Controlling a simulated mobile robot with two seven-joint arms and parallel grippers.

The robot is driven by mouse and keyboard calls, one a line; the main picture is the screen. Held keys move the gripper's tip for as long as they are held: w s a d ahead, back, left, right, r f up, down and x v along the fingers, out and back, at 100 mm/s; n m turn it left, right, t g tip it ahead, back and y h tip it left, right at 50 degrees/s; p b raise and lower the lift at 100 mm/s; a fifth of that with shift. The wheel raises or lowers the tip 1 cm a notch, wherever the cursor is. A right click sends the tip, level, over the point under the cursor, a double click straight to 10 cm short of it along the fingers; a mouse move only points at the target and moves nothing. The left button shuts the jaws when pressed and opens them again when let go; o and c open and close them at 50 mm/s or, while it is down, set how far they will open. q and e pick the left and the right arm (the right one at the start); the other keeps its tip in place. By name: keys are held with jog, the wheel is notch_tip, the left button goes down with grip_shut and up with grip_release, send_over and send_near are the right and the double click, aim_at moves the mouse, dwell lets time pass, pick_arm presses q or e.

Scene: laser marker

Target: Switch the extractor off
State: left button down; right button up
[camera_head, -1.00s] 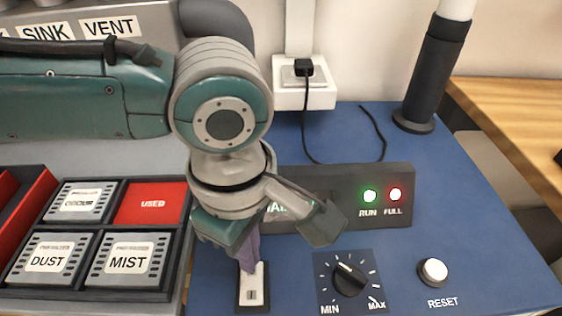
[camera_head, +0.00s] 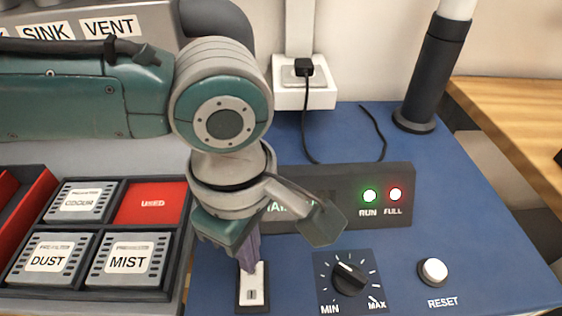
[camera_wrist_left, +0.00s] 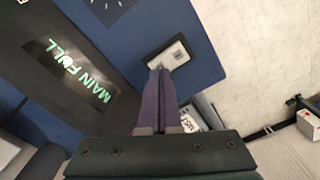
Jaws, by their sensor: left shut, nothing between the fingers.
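The extractor's blue top carries a white rocker switch (camera_head: 254,294) in a dark frame at the front. Its lower half with an "I" mark shows; my fingers cover its upper end. My left gripper (camera_head: 250,268) is shut and empty, pointing down with its purple fingertips at the switch's far end. In the left wrist view the closed fingertips (camera_wrist_left: 160,72) meet the near edge of the switch (camera_wrist_left: 170,54); whether they press it I cannot tell. The green RUN light (camera_head: 369,195) and red FULL light (camera_head: 395,194) are lit. My right gripper is not in view.
A MIN–MAX knob (camera_head: 349,278) and a white RESET button (camera_head: 433,271) lie right of the switch. The display panel (camera_wrist_left: 60,60) reads "MAIN FULL". A filter tray (camera_head: 172,262) stands left. A plugged-in cable (camera_head: 305,120) and a dark pipe (camera_head: 430,80) are behind.

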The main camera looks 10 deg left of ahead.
pick_arm(q)
jog(key=shift+f+b, duration=0.5)
jog(key=shift+f, duration=0.45)
dwell(0.5)
notch_tip(320, 180, up, 7)
jog(key=p, duration=0.9)
jog(key=shift+r, duration=0.1)
dwell(0.3)
